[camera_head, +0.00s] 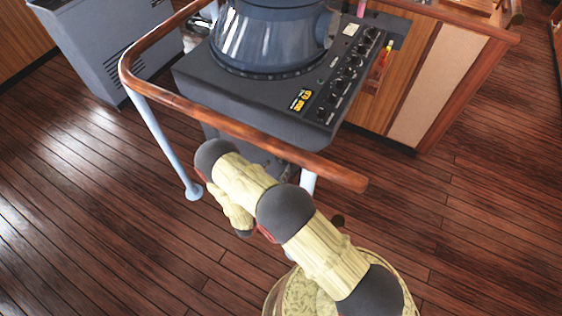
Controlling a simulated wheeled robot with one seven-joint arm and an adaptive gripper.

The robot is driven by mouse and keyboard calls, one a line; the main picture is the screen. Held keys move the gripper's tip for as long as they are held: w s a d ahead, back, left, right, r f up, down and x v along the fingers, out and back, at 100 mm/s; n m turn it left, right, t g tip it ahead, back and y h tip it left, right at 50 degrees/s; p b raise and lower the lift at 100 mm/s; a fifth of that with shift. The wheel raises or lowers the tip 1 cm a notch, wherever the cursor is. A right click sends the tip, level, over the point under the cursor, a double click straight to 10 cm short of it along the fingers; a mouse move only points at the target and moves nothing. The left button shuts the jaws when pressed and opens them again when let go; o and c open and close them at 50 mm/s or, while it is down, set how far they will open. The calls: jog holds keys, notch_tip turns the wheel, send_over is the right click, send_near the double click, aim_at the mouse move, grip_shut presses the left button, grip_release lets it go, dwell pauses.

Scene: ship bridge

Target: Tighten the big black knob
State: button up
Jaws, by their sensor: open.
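A dark grey console (210,84) stands at the top middle, with a row of several black knobs (343,85) down the right side of its sloping top. The knobs look small here, and I cannot tell which one is the big black knob. My arm rises from the bottom right, bends near the wooden rail and folds back down. It is below and in front of the console, well apart from the knobs. My gripper's fingers do not show; they are hidden by the arm.
A curved wooden handrail (225,125) on pale posts runs around the console's left and front, between my arm and the panel. A grey cabinet (105,45) stands at left, a wooden cabinet (440,85) at right. The plank floor (470,240) is clear at right.

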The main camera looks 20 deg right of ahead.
aim_at(281, 162)
jog(key=shift+x, duration=1.9)
jog(key=shift+c, duration=0.2)
jog(key=c, duration=1.1)
